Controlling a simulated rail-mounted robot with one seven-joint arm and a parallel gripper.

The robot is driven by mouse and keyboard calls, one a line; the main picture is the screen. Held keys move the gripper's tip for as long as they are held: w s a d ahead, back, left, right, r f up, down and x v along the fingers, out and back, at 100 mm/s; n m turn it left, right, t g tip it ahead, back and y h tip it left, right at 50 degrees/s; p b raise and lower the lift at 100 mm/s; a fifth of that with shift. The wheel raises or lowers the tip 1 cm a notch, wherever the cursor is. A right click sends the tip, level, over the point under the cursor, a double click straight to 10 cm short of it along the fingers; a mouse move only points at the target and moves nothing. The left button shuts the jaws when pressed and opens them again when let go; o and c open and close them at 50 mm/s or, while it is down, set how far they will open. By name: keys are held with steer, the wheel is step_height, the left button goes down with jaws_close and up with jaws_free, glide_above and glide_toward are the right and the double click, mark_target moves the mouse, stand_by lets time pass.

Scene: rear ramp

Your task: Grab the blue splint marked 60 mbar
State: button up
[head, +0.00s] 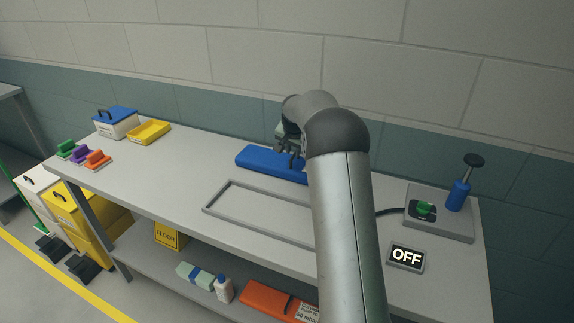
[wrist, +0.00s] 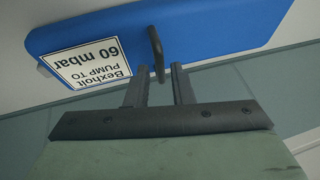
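The blue splint (head: 258,160) lies on the bench behind the grey rectangular frame, its right part hidden by my arm. In the wrist view the splint (wrist: 210,30) shows a white label (wrist: 86,63) reading "Bexholt PUMP TO 60 mbar", upside down, and a dark upright handle (wrist: 155,48). My gripper (wrist: 160,76) is open, its two fingers apart. The near end of the handle appears between the fingertips, with gaps on both sides. In the head view my gripper (head: 290,150) is over the splint, partly hidden by my arm.
An empty grey frame (head: 235,225) lies in front. A pump unit (head: 440,225) and an OFF display (head: 406,257) are at right. An orange splint (head: 262,298) lies on the lower shelf. A yellow tray (head: 149,132) and small coloured handled pieces (head: 82,153) are at left.

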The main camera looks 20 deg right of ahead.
mark_target(293, 156)
steer(key=shift+p+x, duration=0.75)
steer(key=shift+x, duration=1.55)
steer(key=shift+s, duration=0.1)
jaws_close()
